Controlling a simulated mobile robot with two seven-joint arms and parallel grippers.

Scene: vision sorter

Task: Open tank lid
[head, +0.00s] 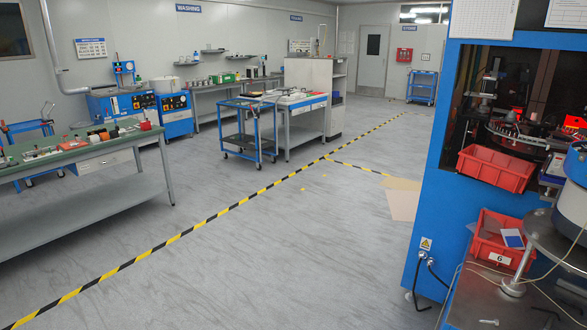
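No tank lid can be made out for certain. Under the WASHING sign (188,8), at the back left, stand two blue-and-white units. The left unit (128,104) has a small blue device (123,69) on top. The right unit (175,114) has a round whitish top part (163,85); whether this is a tank or a lid is too small to tell. Both units are far across the floor. Neither of my grippers is in view.
A blue-framed cart (247,128) stands mid-room. A green-topped workbench (75,152) is at the left. A blue machine (418,190) with red bins (500,172) fills the right. Grey floor (280,240) is open between, crossed by yellow-black tape (195,228).

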